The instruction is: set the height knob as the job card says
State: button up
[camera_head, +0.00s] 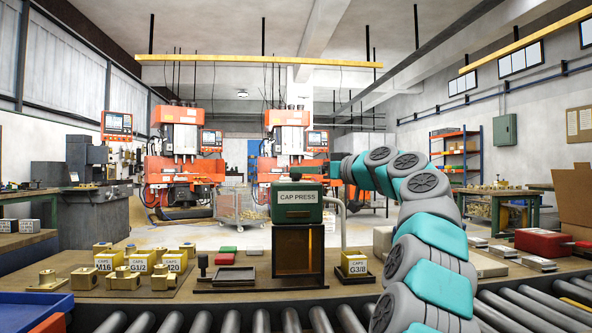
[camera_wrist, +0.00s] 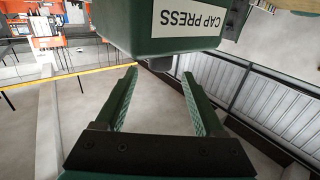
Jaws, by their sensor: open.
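The green cap press (camera_head: 298,208) stands on the bench in the middle of the head view, its label facing me. A small dark knob (camera_head: 296,176) sits on its top. In the wrist view the press (camera_wrist: 125,28) appears upside down at the top. A short dark round part (camera_wrist: 160,64), seemingly that knob, sticks out from it near my fingertips. My gripper (camera_wrist: 160,76) is open, its two green fingers apart with nothing held. I cannot tell whether either finger touches the knob. No knob marking is readable, and I see no readable job card.
Cap boxes labelled M16 (camera_head: 103,263), G1/2 (camera_head: 137,262) and M20 (camera_head: 173,261) stand left of the press, G3/8 (camera_head: 355,263) to its right. A roller conveyor (camera_head: 290,319) runs in front. A red case (camera_head: 543,242) lies at the right.

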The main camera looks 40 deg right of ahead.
jog(key=shift+w+a+p, duration=0.15)
jog(key=shift+w+p, duration=0.1)
jog(key=shift+w, duration=1)
jog(key=shift+w+a+p, duration=0.1)
jog(key=shift+w+p, duration=0.15)
jog(key=shift+w, duration=1)
jog(key=shift+c, duration=0.4)
grip_shut()
